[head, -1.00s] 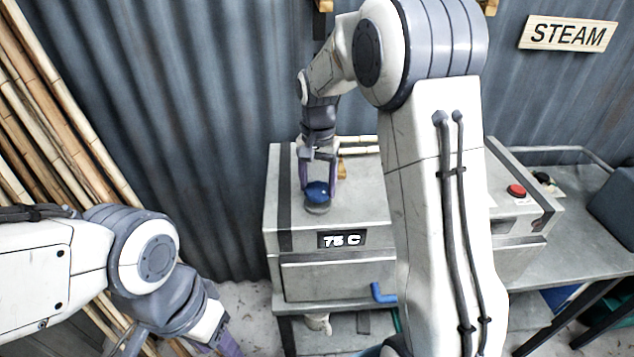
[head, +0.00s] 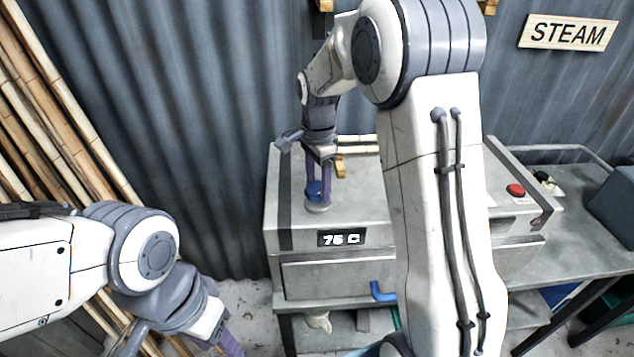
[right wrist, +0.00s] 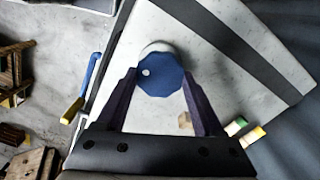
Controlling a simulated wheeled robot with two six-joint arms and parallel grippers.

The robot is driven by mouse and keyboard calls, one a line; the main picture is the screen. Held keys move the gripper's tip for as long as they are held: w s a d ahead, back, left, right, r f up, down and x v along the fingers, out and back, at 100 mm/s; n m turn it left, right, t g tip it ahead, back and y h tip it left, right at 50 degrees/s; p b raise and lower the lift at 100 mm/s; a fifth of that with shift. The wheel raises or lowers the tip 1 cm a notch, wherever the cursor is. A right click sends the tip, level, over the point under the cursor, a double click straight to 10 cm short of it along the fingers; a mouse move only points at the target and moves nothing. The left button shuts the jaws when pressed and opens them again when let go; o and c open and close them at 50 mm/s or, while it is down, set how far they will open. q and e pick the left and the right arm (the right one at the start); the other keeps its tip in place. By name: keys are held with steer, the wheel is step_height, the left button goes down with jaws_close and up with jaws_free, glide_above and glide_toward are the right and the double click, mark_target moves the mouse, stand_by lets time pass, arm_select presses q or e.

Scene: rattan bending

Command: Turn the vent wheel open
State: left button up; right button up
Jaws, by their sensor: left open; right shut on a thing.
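The vent wheel is a small blue knob (head: 314,189) on a short grey stem, on top of the grey steam box (head: 290,240) near its left end. My right gripper (head: 317,188) reaches down from above and is shut on the wheel. In the right wrist view the wheel (right wrist: 161,75) shows as a blue many-sided disc between the two purple fingers, with a white dot at its left side. My left gripper (head: 222,345) is open and empty at the bottom left, partly cut off by the frame edge and away from the box.
The box front has a display reading 75 C (head: 341,238) and a blue handle (head: 383,292) below. A red button (head: 515,190) sits on the box's right part. Bamboo poles (head: 60,130) lean at the left. My right arm hides the box's middle.

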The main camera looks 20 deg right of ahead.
mark_target(317, 187)
steer(key=shift+w+r, duration=0.15)
stand_by(0.3)
steer(key=o, duration=1.2)
steer(key=shift+o, duration=0.8)
step_height(317, 187, up, 10)
steer(key=b, duration=0.2)
steer(key=shift+r, duration=0.2)
